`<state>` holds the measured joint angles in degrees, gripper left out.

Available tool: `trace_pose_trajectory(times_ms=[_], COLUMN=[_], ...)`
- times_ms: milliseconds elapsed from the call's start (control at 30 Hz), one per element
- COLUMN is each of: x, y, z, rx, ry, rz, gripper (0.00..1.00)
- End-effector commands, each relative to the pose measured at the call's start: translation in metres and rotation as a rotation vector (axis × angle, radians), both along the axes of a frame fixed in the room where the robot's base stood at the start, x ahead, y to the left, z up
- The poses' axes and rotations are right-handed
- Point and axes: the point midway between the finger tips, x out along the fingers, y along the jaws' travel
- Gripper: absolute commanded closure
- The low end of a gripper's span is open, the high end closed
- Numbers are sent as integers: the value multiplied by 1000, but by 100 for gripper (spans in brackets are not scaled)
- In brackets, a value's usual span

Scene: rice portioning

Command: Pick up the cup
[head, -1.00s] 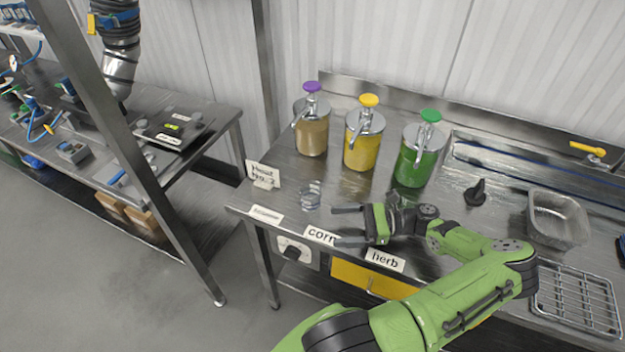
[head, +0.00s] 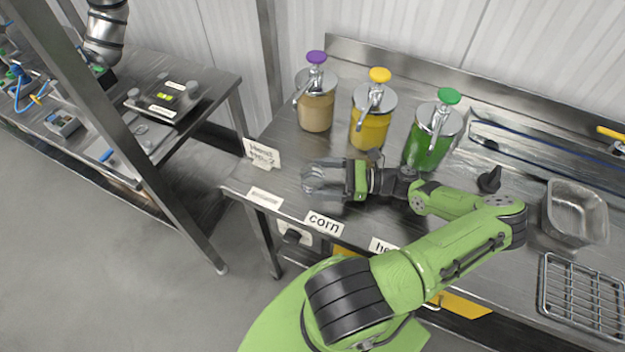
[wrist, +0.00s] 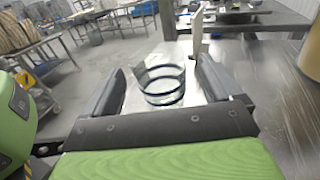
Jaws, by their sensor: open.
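The cup (wrist: 163,85) is clear glass with dark rings. In the wrist view it stands upright on the metal table between the two fingers of my gripper (wrist: 165,88). A gap shows on either side of it, so the fingers look apart from it. In the head view my gripper (head: 322,180) lies level over the table's left part, fingers pointing left. The cup there is mostly hidden among the fingers.
Three pump jars stand behind: purple-topped (head: 316,105), yellow-topped (head: 370,120) and green-topped (head: 430,140). A sign (head: 262,152) stands left of my gripper, near the table edge. A metal pan (head: 575,212) and wire rack (head: 582,295) are at right.

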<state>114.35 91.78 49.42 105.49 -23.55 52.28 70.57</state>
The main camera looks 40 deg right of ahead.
Motion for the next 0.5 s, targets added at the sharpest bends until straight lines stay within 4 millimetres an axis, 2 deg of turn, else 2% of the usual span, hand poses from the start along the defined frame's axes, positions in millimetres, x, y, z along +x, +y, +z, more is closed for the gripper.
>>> trace_pose_trajectory(times_ms=[233, 467, 500], x=[33, 36, 36], y=[29, 31, 31], z=[1, 1, 1], rx=[1, -1, -1], ry=[-1, -1, 0], rz=[3, 0, 0], gripper=[9, 9, 12])
